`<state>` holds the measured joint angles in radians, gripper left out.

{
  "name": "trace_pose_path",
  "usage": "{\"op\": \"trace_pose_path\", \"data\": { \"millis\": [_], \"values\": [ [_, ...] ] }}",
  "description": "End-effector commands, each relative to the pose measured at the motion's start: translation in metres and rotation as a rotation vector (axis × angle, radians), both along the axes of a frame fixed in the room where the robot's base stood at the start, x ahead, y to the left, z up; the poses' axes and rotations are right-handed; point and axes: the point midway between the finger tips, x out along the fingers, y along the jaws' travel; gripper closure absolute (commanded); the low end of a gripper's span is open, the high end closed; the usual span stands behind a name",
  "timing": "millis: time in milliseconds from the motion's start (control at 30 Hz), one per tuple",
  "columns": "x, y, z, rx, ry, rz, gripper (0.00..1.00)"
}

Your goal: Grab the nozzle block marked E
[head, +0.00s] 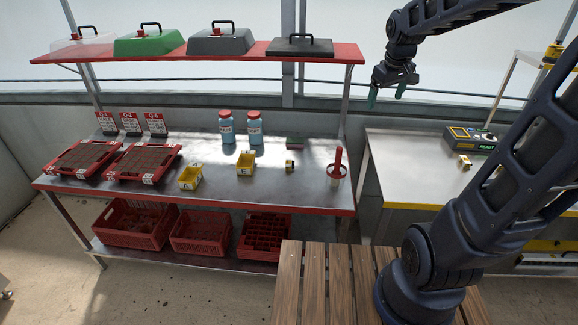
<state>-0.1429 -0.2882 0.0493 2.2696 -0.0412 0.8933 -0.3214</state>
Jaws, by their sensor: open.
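My gripper (386,95) hangs in the air above the gap between the two benches, its green-tipped fingers apart and empty. A small brass-coloured block (290,166) stands on the metal bench, right of the yellow bins. A second small brass-coloured block (463,162) sits on the right-hand table by the display device. Either could be a nozzle block, but I cannot read a letter E on them. My gripper is well above and apart from both.
The metal bench (225,190) holds red seed trays (143,161), yellow bins (190,177) (245,162), blue jars (226,127) and a red-handled tool in a pot (337,168). A red shelf (150,55) with lids overhangs it. The right table (405,165) is mostly clear.

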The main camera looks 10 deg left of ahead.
Motion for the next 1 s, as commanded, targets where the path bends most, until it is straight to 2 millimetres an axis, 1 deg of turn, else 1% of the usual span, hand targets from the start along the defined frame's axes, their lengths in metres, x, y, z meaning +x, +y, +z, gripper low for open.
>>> {"op": "trace_pose_path", "data": {
  "millis": [33,100,267,467,600,767,967,1000],
  "values": [
    [0.013,0.008,-0.005,-0.008,0.012,0.034,0.15],
    [0.029,0.02,-0.011,-0.021,0.023,0.085,0.15],
    [0.065,0.046,-0.028,-0.048,0.049,0.198,0.15],
    [0.106,0.084,-0.056,-0.077,0.083,0.341,0.15],
    [0.132,0.112,-0.081,-0.094,0.105,0.442,0.15],
    [0.158,0.146,-0.113,-0.112,0.132,0.556,0.15],
    [0.186,0.19,-0.159,-0.129,0.161,0.7,0.15],
    [0.191,0.199,-0.17,-0.131,0.168,0.728,0.15]
  ]
}}
